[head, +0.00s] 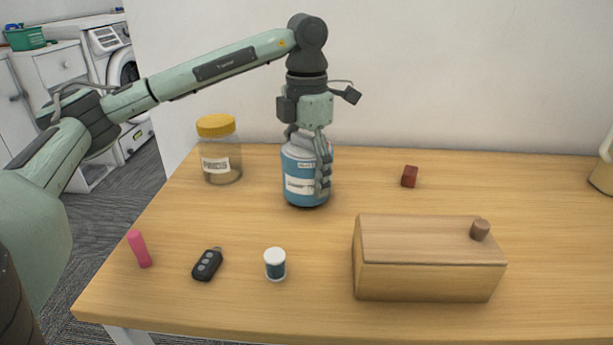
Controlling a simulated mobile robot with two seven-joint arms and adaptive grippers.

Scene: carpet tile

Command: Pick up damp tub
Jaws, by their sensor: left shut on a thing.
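A blue tub (296,186) with a white label and a pale top stands upright at the back middle of the wooden table; I take it to be the damp tub. Its label is too small to read fully. My left gripper (322,180) reaches down from above and is shut on it. The fingers cover part of its top and right side. The tub's base appears to be at the table top, and I see no clear gap under it. My right gripper is not in view.
A clear jar with a yellow lid (216,125) stands left of the tub. A red block (410,177) lies to the right. In front are a wooden box (430,275), a small white-capped bottle (275,266), a black key fob (207,264) and a pink stick (139,249).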

